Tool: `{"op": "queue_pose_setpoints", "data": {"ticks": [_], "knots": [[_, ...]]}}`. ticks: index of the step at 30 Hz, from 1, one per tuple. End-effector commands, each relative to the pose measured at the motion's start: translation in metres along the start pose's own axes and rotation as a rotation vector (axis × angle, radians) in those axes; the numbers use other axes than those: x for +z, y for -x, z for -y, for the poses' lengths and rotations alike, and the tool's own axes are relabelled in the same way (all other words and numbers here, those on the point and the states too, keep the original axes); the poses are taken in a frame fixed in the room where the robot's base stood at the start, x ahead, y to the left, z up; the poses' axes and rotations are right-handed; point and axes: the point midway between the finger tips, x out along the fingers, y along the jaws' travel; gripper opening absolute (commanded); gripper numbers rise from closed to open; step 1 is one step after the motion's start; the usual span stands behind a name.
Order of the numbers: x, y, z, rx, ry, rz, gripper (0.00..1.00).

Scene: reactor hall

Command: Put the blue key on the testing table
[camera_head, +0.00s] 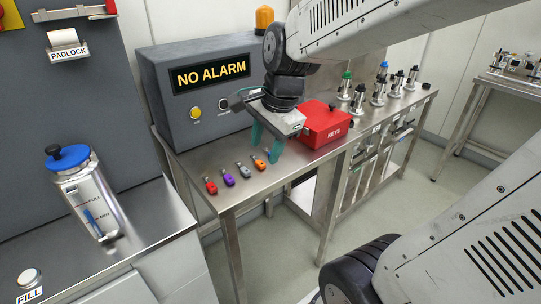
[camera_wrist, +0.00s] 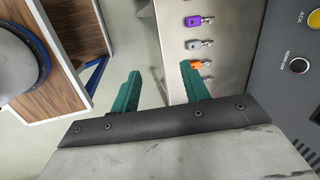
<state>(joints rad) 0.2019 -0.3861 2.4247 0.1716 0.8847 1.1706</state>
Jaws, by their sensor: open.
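A small blue key (camera_head: 267,153) lies on the steel table with the grey alarm box, at the end of a row of keys. It is mostly hidden behind a finger of my gripper. My gripper (camera_head: 259,149) points down over that end of the row, with its teal fingers apart and nothing visible between them. In the wrist view, my gripper (camera_wrist: 161,72) shows both fingers spread near the table edge, the right finger over the row and covering the blue key's place. No table is labelled as the testing table.
Red (camera_head: 211,188), purple (camera_head: 229,179), grey (camera_head: 244,171) and orange (camera_head: 260,164) keys lie in the row. A red KEYS box (camera_head: 325,125) stands close beside my gripper. The alarm box (camera_head: 195,95) stands behind. Another steel table (camera_head: 505,88) holds metal parts at far right.

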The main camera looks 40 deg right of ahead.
Motion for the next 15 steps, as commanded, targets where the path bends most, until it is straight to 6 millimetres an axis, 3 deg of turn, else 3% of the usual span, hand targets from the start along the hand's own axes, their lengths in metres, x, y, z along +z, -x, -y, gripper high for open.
{"op": "queue_pose_setpoints", "data": {"ticks": [3, 9, 15], "knots": [[-0.040, -0.026, 0.032, -0.042, -0.492, 0.004, 0.45], [-0.102, -0.062, 0.065, -0.120, -1.190, 0.023, 0.45], [-0.138, -0.082, 0.076, -0.165, -1.554, 0.042, 0.45]]}}
